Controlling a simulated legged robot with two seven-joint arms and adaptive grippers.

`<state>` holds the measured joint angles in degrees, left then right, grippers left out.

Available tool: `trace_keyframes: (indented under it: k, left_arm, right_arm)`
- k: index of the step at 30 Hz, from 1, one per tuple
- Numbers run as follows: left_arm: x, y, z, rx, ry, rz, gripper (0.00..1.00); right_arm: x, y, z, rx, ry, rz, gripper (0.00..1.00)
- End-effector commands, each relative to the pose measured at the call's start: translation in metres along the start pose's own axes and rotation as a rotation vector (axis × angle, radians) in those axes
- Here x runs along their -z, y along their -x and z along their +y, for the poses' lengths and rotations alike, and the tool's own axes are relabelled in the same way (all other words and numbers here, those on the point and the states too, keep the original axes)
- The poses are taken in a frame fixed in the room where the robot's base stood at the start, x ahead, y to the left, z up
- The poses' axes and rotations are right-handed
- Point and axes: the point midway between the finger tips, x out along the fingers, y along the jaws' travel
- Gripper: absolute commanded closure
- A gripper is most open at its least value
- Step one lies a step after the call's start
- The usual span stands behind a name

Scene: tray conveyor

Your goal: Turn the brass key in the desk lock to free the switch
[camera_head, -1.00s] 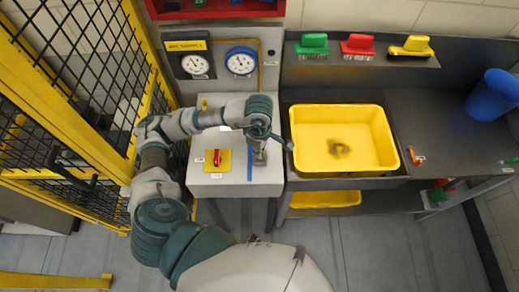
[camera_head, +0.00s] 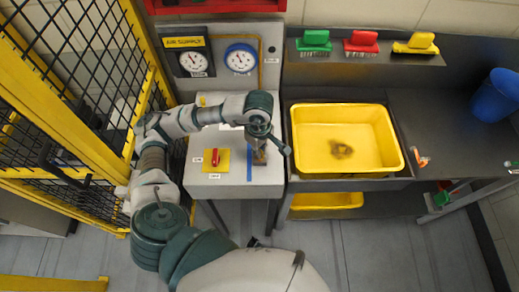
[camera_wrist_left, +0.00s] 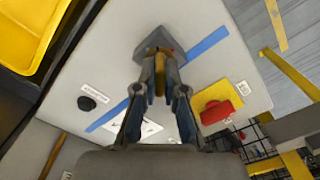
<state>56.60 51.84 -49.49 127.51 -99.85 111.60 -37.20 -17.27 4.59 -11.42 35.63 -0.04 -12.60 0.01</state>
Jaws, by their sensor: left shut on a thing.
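The desk (camera_head: 232,186) is a light grey top with a blue strip. My left gripper (camera_wrist_left: 160,88) is over it, shut on the brass key (camera_wrist_left: 160,72), which shows as a narrow brass strip between the fingers. Just beyond the fingertips is a dark grey lock block (camera_wrist_left: 150,44); how far the key sits in it is hidden. In the head view the left gripper (camera_head: 259,156) points down at the right side of the desk, and the key is hidden. The red switch (camera_head: 215,158) sits on a yellow plate left of it, also in the wrist view (camera_wrist_left: 217,111). The right gripper is not in view.
A yellow tray (camera_head: 393,165) stands right of the desk. Two gauges (camera_head: 241,58) are on the panel behind it. A yellow-framed mesh fence (camera_head: 135,75) borders the left. A black knob (camera_wrist_left: 87,103) and white labels are on the desk. Brushes sit on the back shelf.

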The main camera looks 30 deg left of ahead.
Motion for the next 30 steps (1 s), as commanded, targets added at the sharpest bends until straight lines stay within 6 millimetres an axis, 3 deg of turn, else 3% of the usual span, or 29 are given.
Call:
trace_keyframes:
  k: [10, 30]
  left_arm:
    - [0.0, 0.0, 0.0, 0.0, -0.009, 0.0, 1.0]
    - [0.0, -0.001, 0.0, -0.001, -0.186, 0.0, 1.0]
  right_arm:
    - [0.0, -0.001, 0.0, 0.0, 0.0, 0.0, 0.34]
    - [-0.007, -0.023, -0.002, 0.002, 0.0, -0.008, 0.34]
